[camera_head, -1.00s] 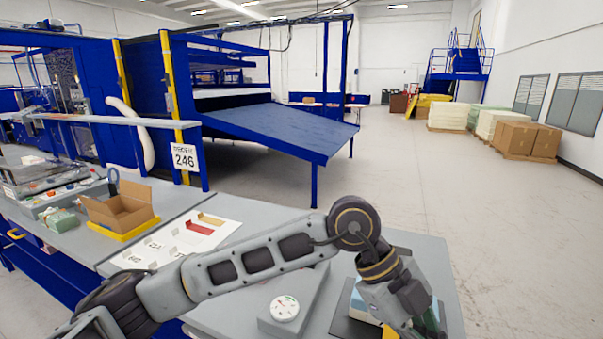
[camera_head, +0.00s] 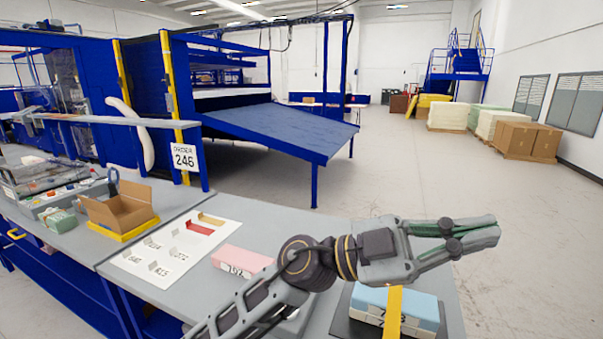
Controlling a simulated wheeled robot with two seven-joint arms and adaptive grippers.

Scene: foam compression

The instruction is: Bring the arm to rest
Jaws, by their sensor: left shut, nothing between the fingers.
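My left arm comes in from the bottom and reaches right over the grey bench (camera_head: 425,250). My left gripper (camera_head: 494,226) is shut and empty, pointing right past the bench's right end, above the floor. Below it, a light blue foam block (camera_head: 420,305) with a yellow strap (camera_head: 394,312) lies on a dark plate (camera_head: 346,322). Part of a marking shows on its front, crossed by the strap. A pink foam block (camera_head: 242,260) with a marking on its front lies on the bench left of my wrist. My right gripper is out of view.
A white sheet (camera_head: 180,243) with numbered marks and red and tan pieces lies on the bench. An open cardboard box (camera_head: 122,212) stands on a yellow base at left. A blue sloped table (camera_head: 270,130) stands behind. The floor at right is open, with stacked pallets (camera_head: 527,138) far back.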

